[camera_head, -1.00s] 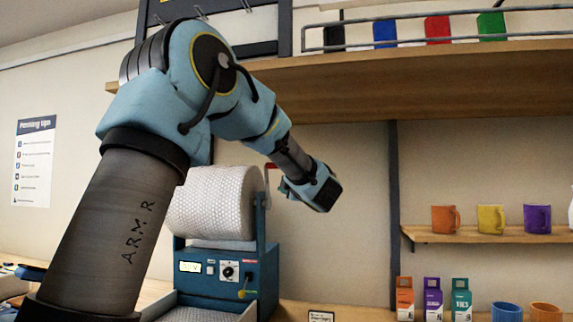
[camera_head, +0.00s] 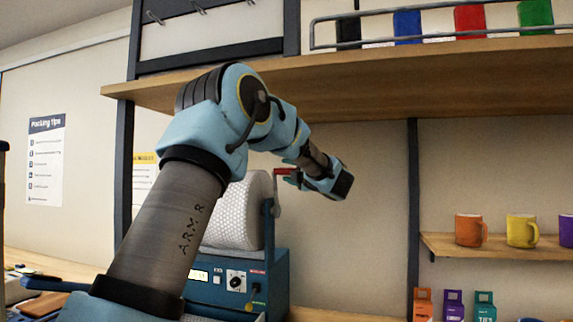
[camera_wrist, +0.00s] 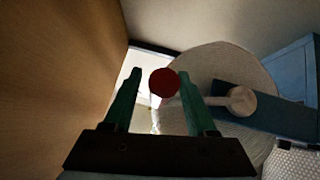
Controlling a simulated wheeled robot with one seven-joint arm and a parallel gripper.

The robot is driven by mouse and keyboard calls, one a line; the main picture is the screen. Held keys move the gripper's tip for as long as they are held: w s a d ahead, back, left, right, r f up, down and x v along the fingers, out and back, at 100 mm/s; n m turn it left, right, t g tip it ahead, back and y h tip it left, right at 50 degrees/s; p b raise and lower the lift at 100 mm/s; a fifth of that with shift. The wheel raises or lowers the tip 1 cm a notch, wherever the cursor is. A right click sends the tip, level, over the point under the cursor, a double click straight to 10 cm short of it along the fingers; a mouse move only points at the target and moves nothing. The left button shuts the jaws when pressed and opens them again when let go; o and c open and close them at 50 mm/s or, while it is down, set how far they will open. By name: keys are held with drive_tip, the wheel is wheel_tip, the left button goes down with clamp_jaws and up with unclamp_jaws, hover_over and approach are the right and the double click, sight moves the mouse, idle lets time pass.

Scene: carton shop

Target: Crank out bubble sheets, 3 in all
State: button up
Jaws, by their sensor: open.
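The blue bubble-sheet machine (camera_head: 265,285) stands on the bench with a large roll of bubble wrap (camera_head: 238,215) on top. A crank with a red handle (camera_head: 284,171) is at the roll's right side. My gripper (camera_head: 288,176) is at the handle's height, close to its right end. The grey crank arm (camera_wrist: 238,100) and roll (camera_wrist: 245,65) are behind. I cannot tell how deep the handle sits between the fingers.
A wooden shelf (camera_head: 360,85) hangs above my arm. A smaller shelf at right holds mugs, an orange one (camera_head: 469,230) and a yellow one (camera_head: 520,231) among them. Small cartons (camera_head: 423,303) stand below it.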

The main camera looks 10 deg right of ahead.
drive_tip(key=shift+w+a+r, duration=0.1)
drive_tip(key=shift+w+a, duration=0.15)
drive_tip(key=shift+w, duration=0.45)
clamp_jaws()
idle(1.0)
